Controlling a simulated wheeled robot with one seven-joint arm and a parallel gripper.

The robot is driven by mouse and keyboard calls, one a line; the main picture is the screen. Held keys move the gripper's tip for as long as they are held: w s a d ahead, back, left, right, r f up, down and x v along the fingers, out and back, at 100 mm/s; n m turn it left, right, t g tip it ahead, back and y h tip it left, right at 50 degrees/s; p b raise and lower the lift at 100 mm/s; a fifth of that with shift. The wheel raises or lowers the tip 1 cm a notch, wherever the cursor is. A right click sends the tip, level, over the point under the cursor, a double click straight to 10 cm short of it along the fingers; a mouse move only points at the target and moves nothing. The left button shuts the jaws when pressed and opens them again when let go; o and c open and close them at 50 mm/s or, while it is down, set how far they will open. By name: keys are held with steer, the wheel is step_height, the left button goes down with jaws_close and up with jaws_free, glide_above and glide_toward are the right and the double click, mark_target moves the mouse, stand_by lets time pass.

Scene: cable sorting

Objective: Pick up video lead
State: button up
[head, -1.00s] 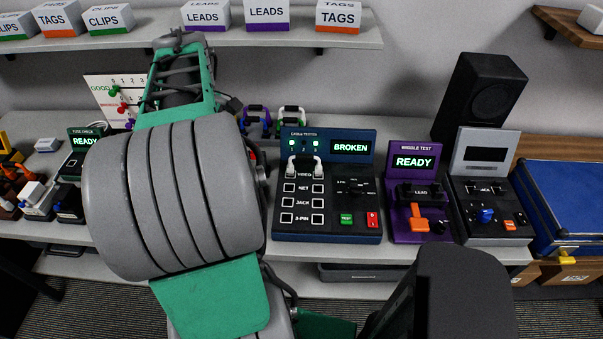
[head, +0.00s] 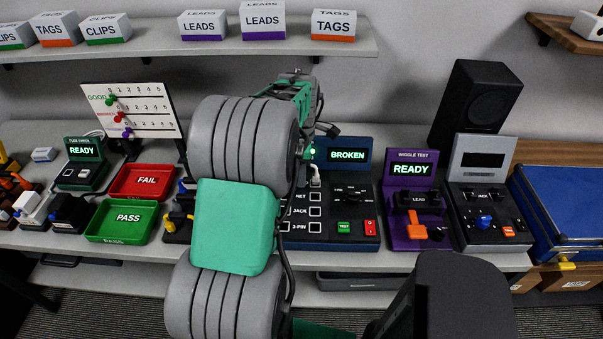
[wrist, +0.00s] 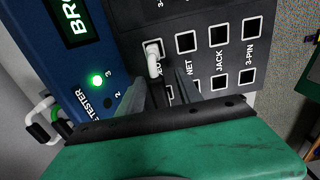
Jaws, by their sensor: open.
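The cable tester (head: 345,226) is a blue and black box whose screen reads BROKEN. The video lead (head: 315,176) is white; one of its plugs stands in the right socket of the tester's top row. That plug also shows in the wrist view (wrist: 153,50), upright in its socket, with cable running down toward my gripper. My gripper (wrist: 167,84) is open, its two dark fingers pointing at the panel around the video row. The lead's other end is hidden by the fingers and, in the head view, by my arm. I cannot tell whether the fingers touch the lead.
A purple wiggle tester (head: 408,228) reading READY and a jack tester (head: 482,222) stand to the right. Red FAIL (head: 145,168) and green PASS (head: 100,236) trays lie left. In the wrist view, other white leads (wrist: 42,108) are beside the tester's top edge.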

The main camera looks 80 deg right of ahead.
jaws_close()
stand_by(0.3)
steer(key=shift+r, duration=0.15)
stand_by(0.3)
steer(key=shift+r, duration=0.25)
step_height(320, 180, up, 2)
steer(key=shift+r, duration=0.2)
steer(key=s+a+r+b, duration=0.1)
steer(key=a+r, duration=1.2)
steer(key=a, duration=0.1)
steer(key=shift+b, duration=0.3)
